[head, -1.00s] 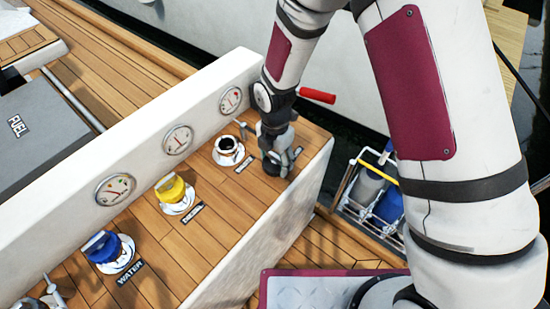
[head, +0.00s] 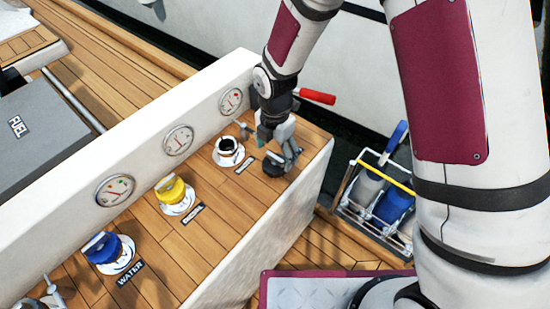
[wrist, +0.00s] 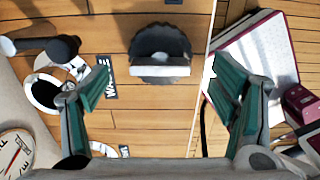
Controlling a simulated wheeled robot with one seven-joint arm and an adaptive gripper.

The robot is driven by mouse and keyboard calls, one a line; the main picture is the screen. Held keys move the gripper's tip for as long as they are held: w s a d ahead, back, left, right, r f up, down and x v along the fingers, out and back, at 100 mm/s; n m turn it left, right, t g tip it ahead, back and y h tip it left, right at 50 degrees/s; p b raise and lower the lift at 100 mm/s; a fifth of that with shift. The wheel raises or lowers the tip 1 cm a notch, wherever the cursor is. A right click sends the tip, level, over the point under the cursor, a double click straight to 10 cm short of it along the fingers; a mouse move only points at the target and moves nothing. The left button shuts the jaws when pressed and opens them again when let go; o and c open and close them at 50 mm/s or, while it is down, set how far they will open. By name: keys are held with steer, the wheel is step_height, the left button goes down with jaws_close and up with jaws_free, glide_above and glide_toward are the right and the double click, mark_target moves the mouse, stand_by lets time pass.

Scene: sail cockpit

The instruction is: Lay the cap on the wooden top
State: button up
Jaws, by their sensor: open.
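The dark grey round cap (wrist: 160,45), with a pale bar across it, lies on the wooden top (wrist: 115,28), near the top's edge. In the head view the cap (head: 272,168) shows just below and left of my fingertips. My gripper (head: 287,152) is open and empty above it. In the wrist view its two green-padded fingers (wrist: 162,92) are spread wide, with the cap ahead of them and apart from both. The open filler (head: 228,146) with a dark hole stands left of the cap, behind a small black label.
A yellow cap (head: 172,190) and a blue cap (head: 103,248) sit on fillers along the wooden top. A white wall with gauges (head: 178,140) runs behind them. A red handle (head: 316,96) stands beyond my gripper. A bottle rack (head: 375,195) stands right of the bench.

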step_height(320, 180, up, 8)
steer(key=shift+r, duration=0.1)
steer(key=s+d+r+m+t, duration=0.1)
steer(key=s+d+r+m, duration=0.2)
steer(key=d+r+m, duration=0.4)
steer(key=s+d+r+m+t, duration=0.1)
steer(key=s+d+r+m, duration=0.2)
steer(key=d+r+m, duration=0.45)
steer(key=s+d+r+m+t, duration=0.1)
steer(key=s+d+r+m, duration=0.2)
steer(key=s+m, duration=0.4)
steer(key=s+d+r+m, duration=0.2)
steer(key=s+r+m, duration=0.2)
steer(key=s+m, duration=0.3)
steer(key=shift+s+d+r+t, duration=0.25)
steer(key=shift+s+d+t, duration=0.15)
steer(key=shift+s, duration=0.8)
steer(key=shift+r, duration=0.1)
